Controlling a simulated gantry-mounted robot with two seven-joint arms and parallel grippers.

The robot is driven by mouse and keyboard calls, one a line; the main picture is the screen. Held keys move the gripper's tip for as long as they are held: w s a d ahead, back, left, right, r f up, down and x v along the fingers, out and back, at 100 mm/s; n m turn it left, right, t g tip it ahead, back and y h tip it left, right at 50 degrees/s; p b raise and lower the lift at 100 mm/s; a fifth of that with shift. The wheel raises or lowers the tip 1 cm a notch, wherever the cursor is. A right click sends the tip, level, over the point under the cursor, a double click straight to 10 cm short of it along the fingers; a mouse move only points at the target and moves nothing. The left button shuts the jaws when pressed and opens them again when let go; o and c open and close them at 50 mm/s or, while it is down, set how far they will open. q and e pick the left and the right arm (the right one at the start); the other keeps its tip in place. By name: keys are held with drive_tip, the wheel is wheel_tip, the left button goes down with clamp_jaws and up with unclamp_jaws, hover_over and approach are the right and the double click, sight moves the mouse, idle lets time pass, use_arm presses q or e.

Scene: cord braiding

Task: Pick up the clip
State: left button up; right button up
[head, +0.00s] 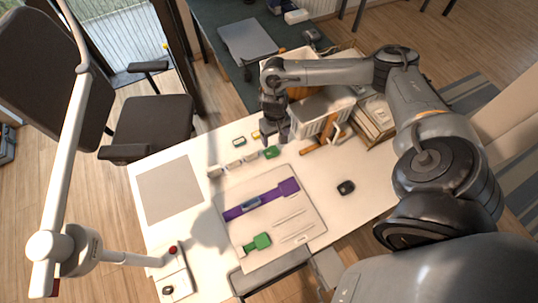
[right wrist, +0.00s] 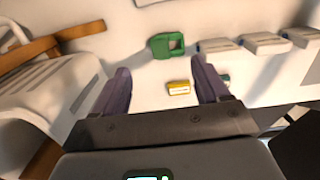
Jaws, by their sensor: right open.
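My right gripper (head: 275,134) hangs over the back part of the white table, jaws open and empty. In the right wrist view its two dark fingers (right wrist: 160,88) stand apart, with a small yellow-and-white piece (right wrist: 179,88) on the table between them. That yellow piece (head: 256,134) shows beside the gripper in the head view. A green clip-like piece (head: 271,152) lies just in front of the gripper; it also shows beyond the fingertips in the right wrist view (right wrist: 167,46). A small dark green piece (head: 239,142) lies to the left. Which one is the clip, I cannot tell. My left gripper is out of view.
Several pale blocks (head: 235,163) stand in a row left of the green piece. A white basket (head: 322,112) and wooden piece (head: 318,146) stand close to the right. A board (head: 290,215) carries a purple strap (head: 262,198) and green piece (head: 257,241). A black object (head: 346,187) lies right.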

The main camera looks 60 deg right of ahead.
drive_tip(key=w, duration=0.1)
drive_tip(key=b, duration=0.1)
hover_over(271, 151)
drive_tip(key=shift+d+f, duration=0.1)
drive_tip(key=shift+f, duration=2.65)
drive_tip(key=shift+f+b, duration=0.65)
drive_tip(key=shift+f, duration=1.7)
drive_tip(key=c, duration=0.8)
drive_tip(key=shift+r, duration=0.15)
